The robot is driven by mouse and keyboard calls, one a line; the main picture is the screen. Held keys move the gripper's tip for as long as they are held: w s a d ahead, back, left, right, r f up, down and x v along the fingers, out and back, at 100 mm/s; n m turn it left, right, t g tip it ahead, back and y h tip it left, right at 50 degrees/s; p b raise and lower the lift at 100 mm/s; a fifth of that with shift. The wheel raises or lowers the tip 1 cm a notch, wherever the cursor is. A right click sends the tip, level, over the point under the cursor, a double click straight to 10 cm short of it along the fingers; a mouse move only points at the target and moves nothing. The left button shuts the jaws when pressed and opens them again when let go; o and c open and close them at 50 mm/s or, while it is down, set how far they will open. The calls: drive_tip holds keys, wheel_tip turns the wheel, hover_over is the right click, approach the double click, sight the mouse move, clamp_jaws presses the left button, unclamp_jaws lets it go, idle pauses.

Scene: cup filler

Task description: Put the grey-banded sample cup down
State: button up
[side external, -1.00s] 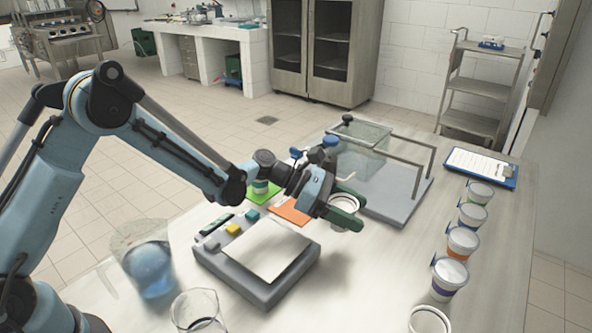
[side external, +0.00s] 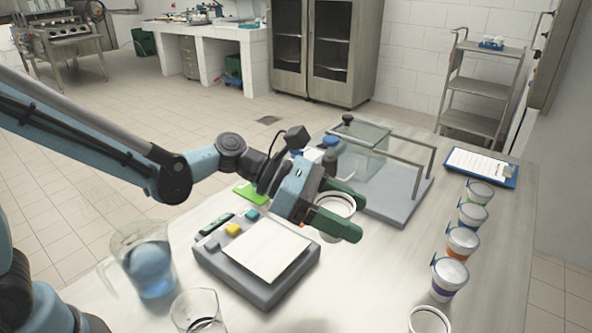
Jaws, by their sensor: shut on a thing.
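My gripper (side external: 350,212) has green fingers and is shut on a white open-topped cup (side external: 336,203), which I take to be the sample cup. The fingers lie on either side of it, and its rim and part of its inside show between them. Its side and any grey band are hidden, and I cannot tell whether its base touches the table. The gripper is beyond the far right corner of the grey device with a white plate (side external: 266,250). A green card (side external: 248,192) lies to the left, partly behind the arm.
Several lidded cups with coloured bands (side external: 463,241) line the table's right side. An open cup (side external: 430,319) stands at the front. A jug of blue liquid (side external: 152,272) and a beaker (side external: 197,312) stand left. A clear tank (side external: 362,147) stands behind. The table right of the gripper is clear.

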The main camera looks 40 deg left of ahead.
drive_tip(key=s+a+r, duration=0.3)
drive_tip(key=s+a, duration=0.1)
drive_tip(key=s, duration=0.7)
drive_tip(key=w+a+f, duration=0.4)
drive_tip(key=w+a, duration=0.1)
drive_tip(key=w+a+f, duration=0.3)
drive_tip(key=shift+w+a, duration=0.15)
drive_tip(key=shift+w, duration=0.05)
drive_tip(key=shift+f, duration=2.1)
drive_tip(key=shift+f, duration=0.1)
drive_tip(key=o, duration=1.2)
drive_tip(key=shift+c, duration=0.2)
